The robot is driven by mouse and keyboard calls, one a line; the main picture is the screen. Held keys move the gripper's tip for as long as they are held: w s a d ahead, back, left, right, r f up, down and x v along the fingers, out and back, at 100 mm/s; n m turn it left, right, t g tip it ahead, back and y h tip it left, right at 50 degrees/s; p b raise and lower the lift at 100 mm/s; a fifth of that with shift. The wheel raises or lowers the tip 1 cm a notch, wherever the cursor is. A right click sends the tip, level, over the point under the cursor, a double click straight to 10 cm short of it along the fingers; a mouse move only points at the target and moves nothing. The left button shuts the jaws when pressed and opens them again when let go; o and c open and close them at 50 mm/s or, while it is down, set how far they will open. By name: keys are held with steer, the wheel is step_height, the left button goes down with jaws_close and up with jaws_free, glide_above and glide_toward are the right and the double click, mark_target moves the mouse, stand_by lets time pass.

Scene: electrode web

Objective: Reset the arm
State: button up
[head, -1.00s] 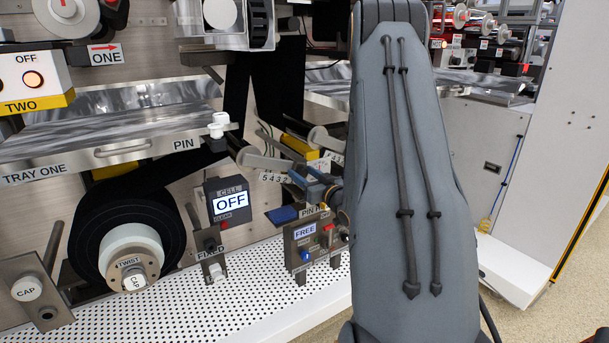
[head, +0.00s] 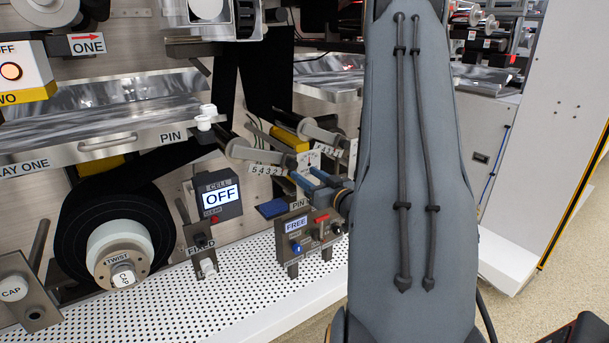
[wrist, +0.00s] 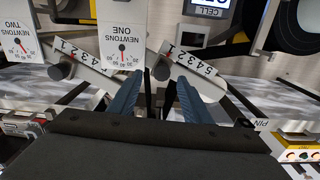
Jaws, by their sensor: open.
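My gripper (head: 318,184) is in front of the machine in the head view, its blue fingers pointing left from behind my large grey arm link. In the wrist view my gripper (wrist: 163,97) shows two blue fingers spread apart, with no object held between them. A numbered scale plate (wrist: 190,66) and the NEWTONS ONE dial (wrist: 122,40) lie beyond the fingertips. Whether the fingers touch anything there cannot be told. My arm link hides part of the machine on the right of the head view.
The PIN box (head: 305,235) reading FREE stands below my gripper. The CELL display (head: 219,197) reads OFF. A black roll (head: 90,215) with a TWIST hub and the tray (head: 110,140) are at left. A perforated white shelf (head: 200,300) runs along the front.

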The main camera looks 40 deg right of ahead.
stand_by(0.4)
steer(key=a+f+g+p, duration=0.25)
steer(key=a+g, duration=0.65)
steer(key=a, duration=0.5)
steer(key=s+a+r+n+g+y, duration=0.1)
steer(key=s+a+g, duration=0.8)
steer(key=s+a, duration=0.9)
steer(key=s, duration=0.4)
steer(key=shift+s+a+r, duration=0.25)
steer(key=shift+s+r, duration=0.05)
